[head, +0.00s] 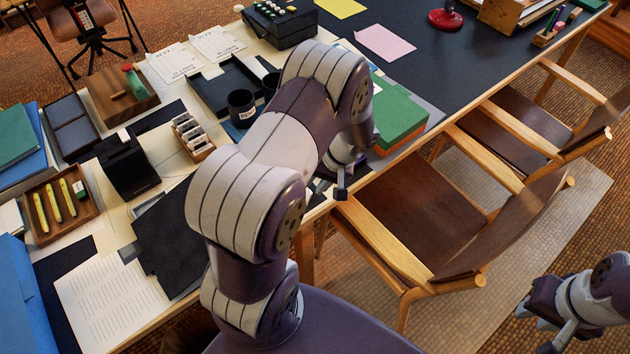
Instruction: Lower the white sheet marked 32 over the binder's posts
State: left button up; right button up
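Two white sheets with dark print lie at the back left of the table, one sheet (173,63) left of the other sheet (217,43). A larger printed white sheet (112,302) lies at the near left. The marks are too small to read, so I cannot tell which is 32. I cannot make out the binder's posts; my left arm covers part of the table. My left gripper (341,186) is at the table's front edge near the green box, its fingers mostly hidden. My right gripper (541,322) is at the lower right, over the floor, away from the table.
A green box (396,112), a black mug (241,104), a black tray (212,91) and a card rack (193,137) crowd the table around my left arm. A wooden tray (62,207) holds yellow markers. Two chairs (415,215) (521,125) stand along the front edge.

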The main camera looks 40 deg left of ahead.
pick_arm(q)
jog(key=p+v, duration=0.1)
jog(key=v, duration=1.1)
jog(key=shift+r+p, duration=0.35)
jog(key=shift+d, duration=0.1)
